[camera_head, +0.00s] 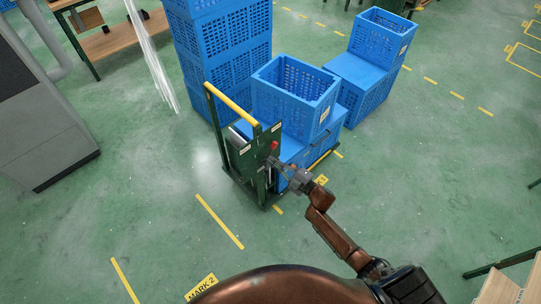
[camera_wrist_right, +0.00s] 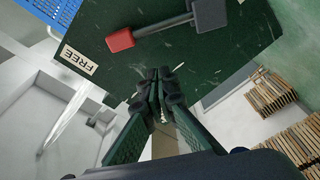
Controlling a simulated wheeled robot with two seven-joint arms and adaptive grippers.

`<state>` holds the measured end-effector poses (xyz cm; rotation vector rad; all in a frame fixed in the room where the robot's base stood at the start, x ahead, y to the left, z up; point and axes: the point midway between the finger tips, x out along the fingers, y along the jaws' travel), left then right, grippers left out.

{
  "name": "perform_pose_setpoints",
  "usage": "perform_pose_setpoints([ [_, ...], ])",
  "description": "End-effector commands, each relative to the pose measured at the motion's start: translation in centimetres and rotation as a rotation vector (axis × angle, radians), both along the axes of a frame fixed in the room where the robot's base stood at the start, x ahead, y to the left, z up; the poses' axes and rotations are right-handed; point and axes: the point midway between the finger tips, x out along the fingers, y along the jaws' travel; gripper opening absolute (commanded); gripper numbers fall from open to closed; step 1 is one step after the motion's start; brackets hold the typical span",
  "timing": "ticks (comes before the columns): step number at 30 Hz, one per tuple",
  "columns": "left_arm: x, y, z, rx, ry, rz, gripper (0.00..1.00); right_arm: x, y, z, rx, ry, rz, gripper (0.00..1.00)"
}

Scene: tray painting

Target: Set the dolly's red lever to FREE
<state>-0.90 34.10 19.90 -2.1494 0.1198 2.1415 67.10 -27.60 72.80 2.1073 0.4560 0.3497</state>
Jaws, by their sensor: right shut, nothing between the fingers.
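The dolly (camera_head: 252,166) has a dark green upright panel and a yellow push bar (camera_head: 231,104). Its red lever (camera_head: 274,145) shows on the panel beside my right gripper. In the right wrist view the lever's red knob (camera_wrist_right: 120,40) sits at the end of a grey arm from a dark pivot (camera_wrist_right: 207,14). A white FREE label (camera_wrist_right: 79,60) lies close to the knob. My right gripper (camera_wrist_right: 160,76) is shut and empty, its fingertips in front of the panel, apart from the lever in the picture. It also shows in the head view (camera_head: 271,162). My left gripper is out of view.
A blue crate (camera_head: 295,98) rides on the dolly. A tall stack of blue crates (camera_head: 224,60) stands behind it, and more crates (camera_head: 371,75) stand at the back right. A grey cabinet (camera_head: 40,130) stands at the left. Green floor in front is clear.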

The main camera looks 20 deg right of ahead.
Motion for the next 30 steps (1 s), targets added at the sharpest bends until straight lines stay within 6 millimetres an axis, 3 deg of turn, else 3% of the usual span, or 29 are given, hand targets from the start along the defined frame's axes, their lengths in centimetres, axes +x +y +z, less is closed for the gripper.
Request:
perform_pose_setpoints([
  [6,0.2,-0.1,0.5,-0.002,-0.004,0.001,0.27,-3.6,-1.8,-0.1,0.000,-0.003,0.002,0.00],
  [11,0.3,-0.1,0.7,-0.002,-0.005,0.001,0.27,-5.0,-2.4,-0.2,0.002,-0.004,0.003,0.00],
  [30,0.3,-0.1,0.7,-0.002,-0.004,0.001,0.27,-5.3,-2.6,-0.2,0.002,-0.004,0.003,0.00],
])
